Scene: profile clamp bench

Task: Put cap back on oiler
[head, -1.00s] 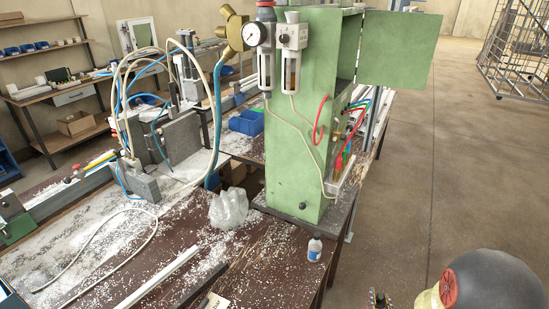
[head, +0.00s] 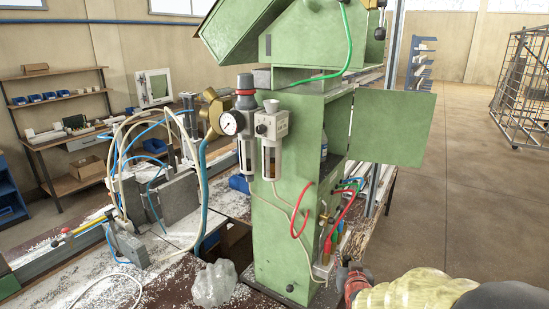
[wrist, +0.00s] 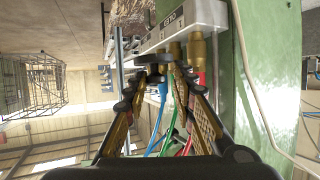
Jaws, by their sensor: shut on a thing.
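The oiler (head: 271,130) is the right-hand unit on the front of the green column, with a clear bowl below and a pale funnel-shaped piece on top. My gripper (wrist: 158,70) is shut on a dark round disc, which looks like the cap (wrist: 155,58), in the wrist view. The fingers hide part of it. Behind it are brass fittings and hoses, and I cannot tell whether it touches them. In the head view my gripper (head: 347,272) is low at the column's right side, apart from the oiler; the cap cannot be made out there.
The gauge (head: 232,122) and regulator (head: 246,150) stand left of the oiler. Red hoses (head: 328,225) loop from the column's right side near my arm. A bottle (head: 324,140) stands in the open cabinet, whose door (head: 393,128) juts right. A crumpled clear bag (head: 213,284) lies on the bench.

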